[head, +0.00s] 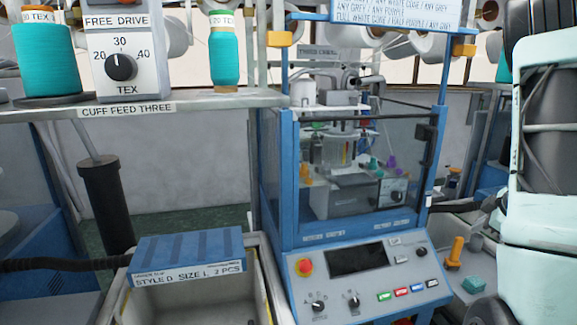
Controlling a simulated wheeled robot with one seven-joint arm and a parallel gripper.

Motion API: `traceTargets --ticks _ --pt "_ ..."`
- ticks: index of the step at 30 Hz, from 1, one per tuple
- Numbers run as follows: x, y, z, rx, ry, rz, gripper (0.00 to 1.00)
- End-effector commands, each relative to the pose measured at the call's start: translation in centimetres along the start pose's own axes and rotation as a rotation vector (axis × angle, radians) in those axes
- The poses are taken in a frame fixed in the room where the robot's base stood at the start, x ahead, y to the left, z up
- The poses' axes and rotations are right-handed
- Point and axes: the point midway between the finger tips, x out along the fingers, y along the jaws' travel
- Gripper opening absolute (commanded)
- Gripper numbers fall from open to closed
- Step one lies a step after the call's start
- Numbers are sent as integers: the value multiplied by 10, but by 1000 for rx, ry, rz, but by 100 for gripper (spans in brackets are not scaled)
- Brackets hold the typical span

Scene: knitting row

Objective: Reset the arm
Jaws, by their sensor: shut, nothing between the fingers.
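Part of my arm (553,220), pale mint with grey panels, fills the right edge of the head view. It stands in front of the right side of the knitting machine (272,190) and hides what is behind it. My gripper does not show in this view, so its place cannot be seen.
The machine's control panel (420,270) has a red button, knobs and a dark screen. A shelf (200,103) with teal cones (224,62) and a feed dial box (122,60) is at upper left. An open bin (190,300) with a blue lid is below.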

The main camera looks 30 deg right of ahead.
Motion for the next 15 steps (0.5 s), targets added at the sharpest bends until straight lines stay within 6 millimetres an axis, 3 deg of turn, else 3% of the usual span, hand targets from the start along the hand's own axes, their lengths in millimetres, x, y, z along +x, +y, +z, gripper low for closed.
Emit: traceTargets --ticks 8,15 --pt "15 -3 -30 -8 12 23 0" --pt "34 -13 -76 -9 28 49 0"
